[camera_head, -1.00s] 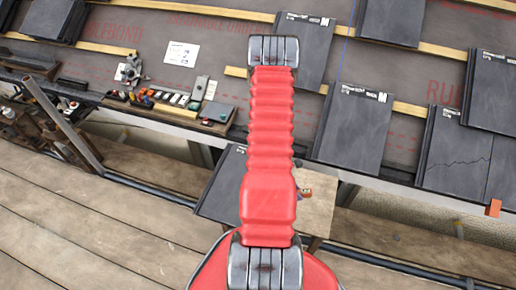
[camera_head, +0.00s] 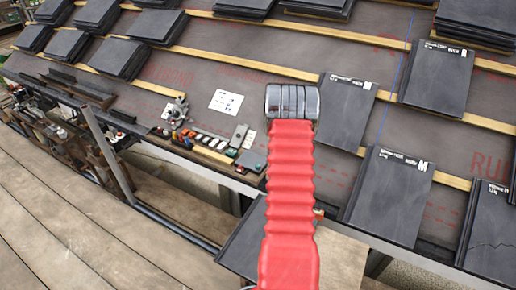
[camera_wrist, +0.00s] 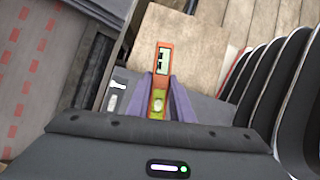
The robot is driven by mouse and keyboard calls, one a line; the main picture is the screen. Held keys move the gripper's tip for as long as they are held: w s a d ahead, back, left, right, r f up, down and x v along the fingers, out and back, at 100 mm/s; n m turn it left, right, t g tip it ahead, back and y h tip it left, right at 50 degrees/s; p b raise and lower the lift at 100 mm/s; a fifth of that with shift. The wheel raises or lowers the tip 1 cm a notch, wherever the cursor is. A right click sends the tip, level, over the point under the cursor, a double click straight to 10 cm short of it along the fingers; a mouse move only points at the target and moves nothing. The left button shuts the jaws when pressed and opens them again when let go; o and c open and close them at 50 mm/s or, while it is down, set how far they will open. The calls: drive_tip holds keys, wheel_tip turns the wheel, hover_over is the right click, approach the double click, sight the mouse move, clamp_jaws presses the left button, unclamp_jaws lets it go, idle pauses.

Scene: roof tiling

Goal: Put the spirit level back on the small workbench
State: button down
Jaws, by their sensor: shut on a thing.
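The spirit level (camera_wrist: 159,83), orange with a yellow-green lower part and vials, is between the purple fingers of my gripper (camera_wrist: 162,90) in the wrist view. My gripper is shut on it. The level points away from the wrist, over or against the small workbench; I cannot tell whether they touch. The bench's bare wooden top (camera_wrist: 185,45) shows beyond it, and its wooden part (camera_head: 342,262) shows in the head view beside a dark slate (camera_head: 243,245). My red arm hides the gripper and most of the bench in the head view.
A tool shelf (camera_head: 215,150) runs along the roof's lower edge, left of my arm. Slates (camera_head: 388,195) lie on the battens to the right, with slate stacks (camera_head: 120,57) at upper left. Plank decking (camera_head: 90,220) is clear at lower left.

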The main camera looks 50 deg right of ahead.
drive_tip(key=w+a+r+m+y, duration=0.1)
drive_tip(key=w+a+r, duration=0.3)
drive_tip(key=w, duration=0.3)
drive_tip(key=w+a+r+m, duration=0.1)
drive_tip(key=w+a+r, duration=0.35)
drive_tip(key=w, duration=0.25)
drive_tip(key=w+a+r+m+y, duration=0.1)
drive_tip(key=w+a+r+m, duration=0.1)
drive_tip(key=w+a+r, duration=0.6)
drive_tip(key=w+a, duration=0.2)
drive_tip(key=a, duration=0.4)
drive_tip(key=w+a+r, duration=0.4)
drive_tip(key=w+a, duration=0.1)
drive_tip(key=a, duration=0.4)
drive_tip(key=w+a+r, duration=0.3)
drive_tip(key=w+a, duration=0.1)
drive_tip(key=a, duration=0.5)
drive_tip(key=shift+w+r+m, duration=0.3)
drive_tip(key=shift+w, duration=0.1)
drive_tip(key=shift+s, duration=0.1)
